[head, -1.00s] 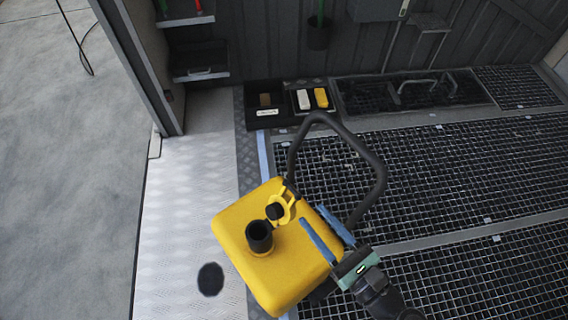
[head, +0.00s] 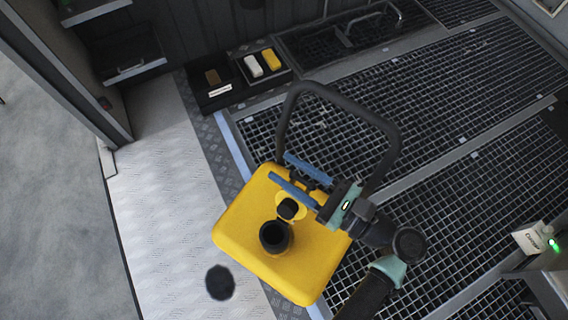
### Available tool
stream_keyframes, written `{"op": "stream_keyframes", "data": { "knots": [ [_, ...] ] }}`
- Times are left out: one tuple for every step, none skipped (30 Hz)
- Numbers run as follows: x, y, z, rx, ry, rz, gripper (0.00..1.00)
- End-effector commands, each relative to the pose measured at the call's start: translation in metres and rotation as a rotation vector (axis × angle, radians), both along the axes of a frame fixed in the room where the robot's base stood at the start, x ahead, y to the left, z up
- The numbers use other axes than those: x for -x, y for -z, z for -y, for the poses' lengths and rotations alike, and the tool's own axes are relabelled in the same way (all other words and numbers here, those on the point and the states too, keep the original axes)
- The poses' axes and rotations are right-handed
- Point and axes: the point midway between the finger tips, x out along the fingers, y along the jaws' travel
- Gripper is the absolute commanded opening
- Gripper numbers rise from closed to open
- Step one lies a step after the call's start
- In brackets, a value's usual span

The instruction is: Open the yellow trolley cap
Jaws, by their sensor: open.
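The yellow trolley tank (head: 235,235) stands below me with its black tubular handle (head: 345,112) rising behind it. A black round neck (head: 275,237) with a dark, hollow-looking top sticks up from the tank. Beside it is a small yellow fitting with a black knob (head: 288,208). I cannot tell which part is the cap. My gripper (head: 280,165) has two blue fingers, open and apart with nothing visible between them. They reach over the tank's far edge, beyond the knob. Contact cannot be judged.
A black disc-like thing (head: 219,282) shows left of the tank over the pale tread plate (head: 160,205). Grating (head: 440,120) covers the floor to the right. Trays with small blocks (head: 240,78) lie at the back. A white box with a green light (head: 533,238) is at right.

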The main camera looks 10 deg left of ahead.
Motion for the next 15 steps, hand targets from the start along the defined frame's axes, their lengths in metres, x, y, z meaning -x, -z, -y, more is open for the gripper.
{"op": "stream_keyframes", "data": {
  "knots": [
    [0.0,-0.0002,0.0001,0.0,0.0,0.0,0.42],
    [-0.0001,-0.0002,0.0,0.0,0.0,0.0,0.42],
    [-0.0001,-0.0002,0.0,0.0,0.0,0.0,0.42],
    [-0.0001,-0.0002,0.0,0.0,0.0,0.0,0.4],
    [-0.0001,-0.0002,0.0,0.0,0.0,0.0,0.34],
    [-0.0001,-0.0001,0.0,0.0,0.0,0.0,0.27],
    [-0.0001,-0.0001,0.0,0.0,0.0,0.0,0.22],
    [-0.0001,-0.0001,0.0,0.0,0.0,0.0,0.17],
    [-0.0001,-0.0001,0.0,0.0,0.0,0.0,0.09],
    [-0.0002,0.0,0.0,0.0,0.001,0.0,0.04],
    [-0.0004,0.0,0.0001,0.0,0.001,0.0,0.0],
    [-0.0005,-0.0001,0.0001,0.0,0.002,0.0,0.0],
    [-0.0006,-0.0001,0.0003,0.0,0.002,0.0,0.0],
    [-0.0007,-0.0001,0.0004,0.0,0.003,0.001,0.0],
    [-0.0009,-0.0001,0.0004,0.001,0.003,0.001,0.0]
  ]
}}
